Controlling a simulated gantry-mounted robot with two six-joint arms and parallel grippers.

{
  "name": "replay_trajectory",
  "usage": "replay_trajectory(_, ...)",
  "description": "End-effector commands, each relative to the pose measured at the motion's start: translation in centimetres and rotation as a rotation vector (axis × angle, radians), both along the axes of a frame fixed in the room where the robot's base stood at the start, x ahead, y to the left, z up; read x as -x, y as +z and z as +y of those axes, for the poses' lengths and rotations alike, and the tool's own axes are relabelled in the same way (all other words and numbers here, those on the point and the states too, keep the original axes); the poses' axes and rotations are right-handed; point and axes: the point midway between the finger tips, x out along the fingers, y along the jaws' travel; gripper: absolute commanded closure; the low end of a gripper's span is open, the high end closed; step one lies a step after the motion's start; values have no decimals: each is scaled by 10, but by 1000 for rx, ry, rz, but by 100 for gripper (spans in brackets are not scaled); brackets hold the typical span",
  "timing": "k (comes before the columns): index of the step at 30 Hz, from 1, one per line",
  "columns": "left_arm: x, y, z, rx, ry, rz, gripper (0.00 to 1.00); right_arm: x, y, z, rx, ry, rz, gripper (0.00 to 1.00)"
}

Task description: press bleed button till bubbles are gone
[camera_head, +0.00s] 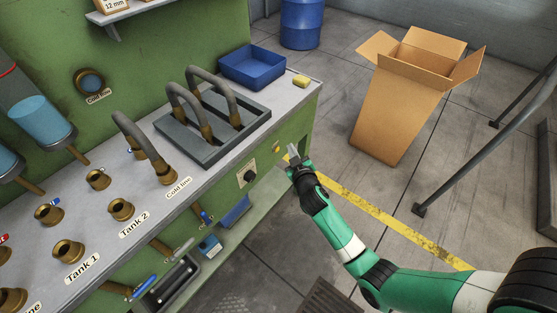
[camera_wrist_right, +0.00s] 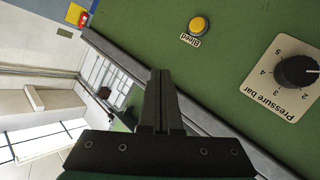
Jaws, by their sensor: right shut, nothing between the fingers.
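The round yellow bleed button (camera_wrist_right: 199,25) sits on the green panel with a "Bleed" label under it in the right wrist view. In the head view the small yellow button (camera_head: 277,148) is on the front of the green machine. My right gripper (camera_head: 292,150) is beside the panel, to the right of the button in the head view. In the wrist view its fingers (camera_wrist_right: 160,75) are together and empty, apart from the button. A round sight glass (camera_head: 91,82) labelled "Cold line" is on the back wall; I cannot make out bubbles in it. My left gripper is out of view.
A pressure dial (camera_wrist_right: 297,72) is on the same panel. The bench top holds a grey tray (camera_head: 258,127) with hoses, a blue bin (camera_head: 253,67) and several brass fittings. An open cardboard box (camera_head: 395,115) stands on the floor at the right.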

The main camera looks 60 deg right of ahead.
Motion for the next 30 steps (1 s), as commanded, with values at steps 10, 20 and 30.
replay_trajectory(10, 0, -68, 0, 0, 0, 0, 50, 40, -99, -23, -27, -74, 55, 100)
replay_trajectory(20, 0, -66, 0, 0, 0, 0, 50, 42, -97, -25, -27, -78, 54, 100)
replay_trajectory(30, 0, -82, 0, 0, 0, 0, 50, 19, -100, -27, -26, -76, 52, 100)
